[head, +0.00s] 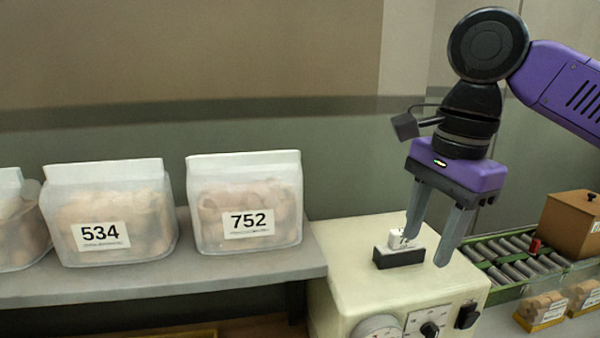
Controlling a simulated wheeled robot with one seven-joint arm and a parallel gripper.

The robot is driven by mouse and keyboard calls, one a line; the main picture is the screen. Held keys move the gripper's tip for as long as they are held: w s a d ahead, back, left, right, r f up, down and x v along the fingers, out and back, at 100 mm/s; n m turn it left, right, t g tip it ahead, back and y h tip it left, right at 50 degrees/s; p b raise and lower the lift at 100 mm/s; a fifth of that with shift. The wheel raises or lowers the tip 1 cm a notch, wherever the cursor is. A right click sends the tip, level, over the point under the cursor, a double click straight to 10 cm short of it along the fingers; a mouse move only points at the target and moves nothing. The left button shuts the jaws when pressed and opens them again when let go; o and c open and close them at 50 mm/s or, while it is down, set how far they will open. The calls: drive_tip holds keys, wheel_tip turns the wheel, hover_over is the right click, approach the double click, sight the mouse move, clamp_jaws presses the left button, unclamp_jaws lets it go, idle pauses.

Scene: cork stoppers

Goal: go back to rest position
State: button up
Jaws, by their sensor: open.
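My gripper (427,250) is purple with two grey fingers. It points down over a cream machine (350,265), and its fingers are apart. Behind and partly between the fingers, a small white item with dark print (399,241) stands at a dark block (398,257) on the machine's top. The left finger partly covers the white item. I cannot tell whether a finger touches it.
Bags of corks labelled 534 (100,235) and 752 (248,220) stand on a grey shelf (200,285) at the left. A roller conveyor (505,265) with a brown box (570,225) is at the right. Small cork packs (545,308) sit at the lower right.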

drive_tip(key=w+a+r+n+t+y, duration=0.4)
drive_tip(key=w+a+n+t+y, duration=0.1)
drive_tip(key=a+n+t+y, duration=0.15)
drive_tip(key=w+a+r+n+t+y, duration=0.4)
drive_tip(key=w+a+n+t+y, duration=0.15)
drive_tip(key=a, duration=0.25)
drive_tip(key=s+d+f+m+t+h+b, duration=0.1)
drive_tip(key=s+d+f+m+t+h, duration=0.2)
drive_tip(key=s+d+f+t+h, duration=0.45)
drive_tip(key=s+d+f+m+t+h+b, duration=0.1)
drive_tip(key=s+d+f+m+t+h, duration=0.1)
drive_tip(key=s+d+f+h, duration=0.55)
drive_tip(key=s+f+n+g+y, duration=0.1)
drive_tip(key=s+f+n+g, duration=0.2)
drive_tip(key=s+f, duration=0.9)
drive_tip(key=s+d+f+n+g+y+b, duration=0.1)
drive_tip(key=s+f+n+g, duration=0.2)
drive_tip(key=s+f, duration=1)
drive_tip(key=s+g, duration=0.1)
drive_tip(key=s, duration=0.6)
drive_tip(key=shift+s+d+g, duration=0.2)
drive_tip(key=shift+s+g, duration=0.15)
